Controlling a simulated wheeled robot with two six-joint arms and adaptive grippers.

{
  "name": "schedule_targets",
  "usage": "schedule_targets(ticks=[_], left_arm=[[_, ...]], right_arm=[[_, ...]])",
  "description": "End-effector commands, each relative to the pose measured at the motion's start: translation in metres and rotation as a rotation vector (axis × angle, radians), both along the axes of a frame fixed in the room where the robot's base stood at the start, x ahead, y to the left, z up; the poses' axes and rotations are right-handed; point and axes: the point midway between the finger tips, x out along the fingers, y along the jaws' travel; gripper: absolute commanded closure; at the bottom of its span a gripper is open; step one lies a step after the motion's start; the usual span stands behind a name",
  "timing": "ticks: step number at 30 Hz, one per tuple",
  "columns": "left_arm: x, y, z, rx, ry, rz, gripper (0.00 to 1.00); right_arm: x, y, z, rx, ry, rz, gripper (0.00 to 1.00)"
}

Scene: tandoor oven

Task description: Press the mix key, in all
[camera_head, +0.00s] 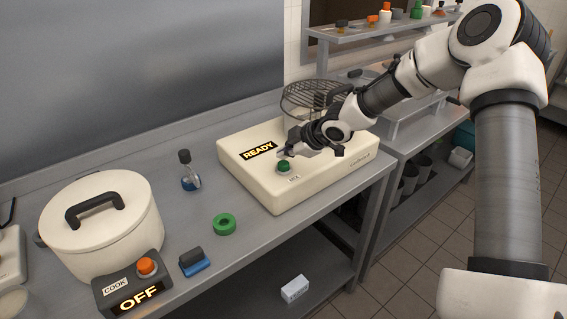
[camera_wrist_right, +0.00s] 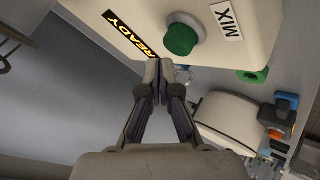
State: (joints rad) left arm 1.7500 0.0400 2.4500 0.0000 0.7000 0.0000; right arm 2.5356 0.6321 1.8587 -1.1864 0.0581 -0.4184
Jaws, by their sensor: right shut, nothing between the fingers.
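The mix key is a round green button (camera_head: 283,167) on top of a cream machine (camera_head: 322,184), beside a small MIX label. A display on the machine reads READY (camera_head: 259,150). In the right wrist view the green key (camera_wrist_right: 181,39) stands up from its grey collar, next to the MIX label (camera_wrist_right: 227,20). My right gripper (camera_head: 284,152) is shut and empty. It is over the machine, close to the key and apart from it in the wrist view, where its fingertips (camera_wrist_right: 160,66) show below and left of the key. My left gripper is in neither view.
A white lidded pot (camera_head: 100,235) and a cook switch box reading OFF (camera_head: 131,287) stand at the left. A wire basket (camera_head: 312,98) is behind my right gripper.

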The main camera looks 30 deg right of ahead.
Motion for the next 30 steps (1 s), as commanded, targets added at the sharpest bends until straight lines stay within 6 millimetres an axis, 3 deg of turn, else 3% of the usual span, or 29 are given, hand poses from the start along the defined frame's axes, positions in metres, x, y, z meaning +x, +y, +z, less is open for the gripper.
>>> schedule_targets(ticks=[6,30], left_arm=[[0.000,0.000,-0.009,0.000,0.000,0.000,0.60],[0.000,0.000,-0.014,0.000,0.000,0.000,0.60]], right_arm=[[0.000,0.000,-0.009,0.001,0.000,-0.001,1.00],[0.000,0.000,-0.014,0.000,0.000,0.000,1.00]])
